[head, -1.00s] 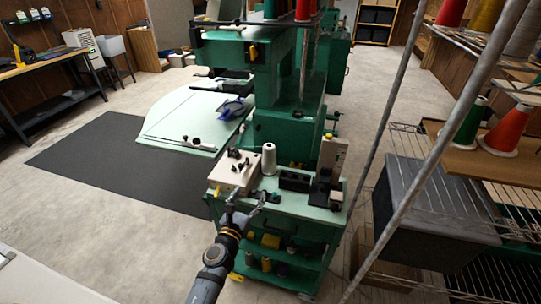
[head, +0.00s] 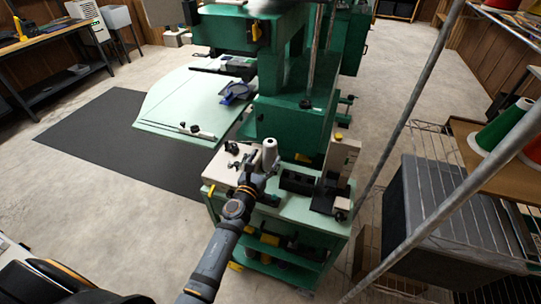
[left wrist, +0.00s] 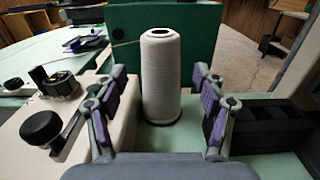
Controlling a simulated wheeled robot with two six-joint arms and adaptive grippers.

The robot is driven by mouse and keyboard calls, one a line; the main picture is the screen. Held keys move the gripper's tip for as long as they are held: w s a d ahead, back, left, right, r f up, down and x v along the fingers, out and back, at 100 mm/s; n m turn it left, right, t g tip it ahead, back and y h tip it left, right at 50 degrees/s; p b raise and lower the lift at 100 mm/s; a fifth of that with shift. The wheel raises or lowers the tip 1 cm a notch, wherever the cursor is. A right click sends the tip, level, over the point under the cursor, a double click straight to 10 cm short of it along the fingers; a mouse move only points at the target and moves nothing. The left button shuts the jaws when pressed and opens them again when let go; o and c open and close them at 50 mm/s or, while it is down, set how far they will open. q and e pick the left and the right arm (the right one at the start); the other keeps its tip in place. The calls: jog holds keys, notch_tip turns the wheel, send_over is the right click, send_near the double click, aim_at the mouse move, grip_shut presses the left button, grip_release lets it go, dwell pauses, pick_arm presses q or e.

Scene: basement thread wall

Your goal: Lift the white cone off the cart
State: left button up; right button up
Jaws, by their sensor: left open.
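The white cone (head: 270,152) stands upright on the top of the green cart (head: 312,212). In the left wrist view the cone (left wrist: 160,75) stands upright between the two fingers of my left gripper (left wrist: 158,88), with a visible gap on each side. The fingers are open, with purple pads facing the cone. In the head view my left gripper (head: 262,172) reaches over the near edge of the cart top and hides the lower part of the cone. My right gripper is not in view.
A cream machine block with a black knob (left wrist: 42,128) sits close left of the fingers. A black box (left wrist: 268,125) sits close on the right. A tall green machine (head: 290,125) rises behind. A wire rack with a grey bin (head: 440,215) stands right of the cart.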

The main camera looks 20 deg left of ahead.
aim_at(268, 153)
pick_arm(q)
jog(key=shift+w, duration=0.3)
jog(key=w, duration=0.5)
jog(key=shift+d, duration=0.15)
jog(key=shift+s+r, duration=0.1)
jog(key=shift+r, duration=0.05)
jog(key=shift+c, duration=0.3)
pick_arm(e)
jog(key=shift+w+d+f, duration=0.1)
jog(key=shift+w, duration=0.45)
